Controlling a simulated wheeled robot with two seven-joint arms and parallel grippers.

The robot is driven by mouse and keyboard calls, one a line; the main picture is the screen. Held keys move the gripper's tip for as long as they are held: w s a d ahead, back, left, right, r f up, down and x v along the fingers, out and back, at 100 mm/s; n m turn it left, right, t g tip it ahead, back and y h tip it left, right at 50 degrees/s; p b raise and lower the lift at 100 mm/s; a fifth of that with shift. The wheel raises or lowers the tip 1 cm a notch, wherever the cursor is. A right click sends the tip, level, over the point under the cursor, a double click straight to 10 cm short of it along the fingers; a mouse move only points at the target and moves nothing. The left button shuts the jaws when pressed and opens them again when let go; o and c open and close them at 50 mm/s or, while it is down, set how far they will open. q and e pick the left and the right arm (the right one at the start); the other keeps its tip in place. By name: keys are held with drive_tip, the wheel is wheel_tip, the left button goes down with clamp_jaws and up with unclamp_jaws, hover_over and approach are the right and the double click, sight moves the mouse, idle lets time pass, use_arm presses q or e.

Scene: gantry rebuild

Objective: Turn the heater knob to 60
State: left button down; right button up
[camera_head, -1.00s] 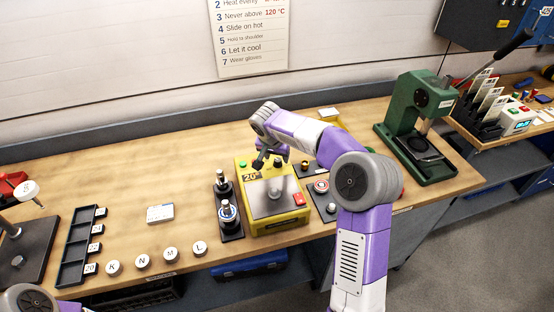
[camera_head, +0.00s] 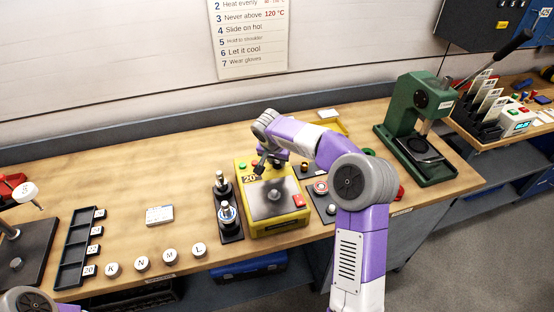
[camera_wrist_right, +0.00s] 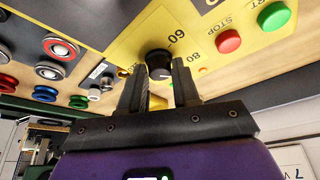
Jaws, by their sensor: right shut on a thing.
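The yellow heater (camera_head: 280,229) stands at the middle of the bench with a dark top plate and a label reading about 20. Its black heater knob (camera_wrist_right: 158,63) shows in the right wrist view, near the printed 60 and 80; I cannot clearly read where its pointer stands. My right gripper (camera_wrist_right: 160,80) has one finger on each side of the knob and is shut on it. In the head view the right gripper (camera_head: 262,166) is at the heater's back edge, and the arm and jaws hide the knob. My left gripper is out of view.
A red stop button (camera_wrist_right: 229,41) and a green start button (camera_wrist_right: 277,17) sit beside the knob. A black stand with metal posts (camera_head: 228,221) is left of the heater; a panel with a red button (camera_head: 321,187) is right. A green press (camera_head: 420,125) stands farther right.

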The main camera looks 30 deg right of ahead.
drive_tip(key=n+y, duration=0.1)
drive_tip(key=n, duration=0.1)
drive_tip(key=shift+n+t, duration=0.3)
drive_tip(key=shift+n, duration=0.1)
drive_tip(key=n+p, duration=0.1)
drive_tip(key=n+y+p, duration=0.1)
drive_tip(key=shift+s+d+r+n, duration=0.1)
drive_tip(key=shift+d+r+n, duration=0.05)
drive_tip(key=shift+n, duration=0.15)
drive_tip(key=n+y+p, duration=0.1)
drive_tip(key=n+p, duration=0.1)
drive_tip(key=n+y+p, duration=0.1)
drive_tip(key=n+p, duration=0.1)
drive_tip(key=n, duration=0.1)
drive_tip(key=shift+d+t+p, duration=0.15)
drive_tip(key=shift+t+p, duration=0.15)
drive_tip(key=shift+p, duration=0.1)
drive_tip(key=shift+n+y+p, duration=0.6)
drive_tip(key=shift+n+p, duration=0.55)
drive_tip(key=shift+n, duration=0.55)
drive_tip(key=o, duration=1)
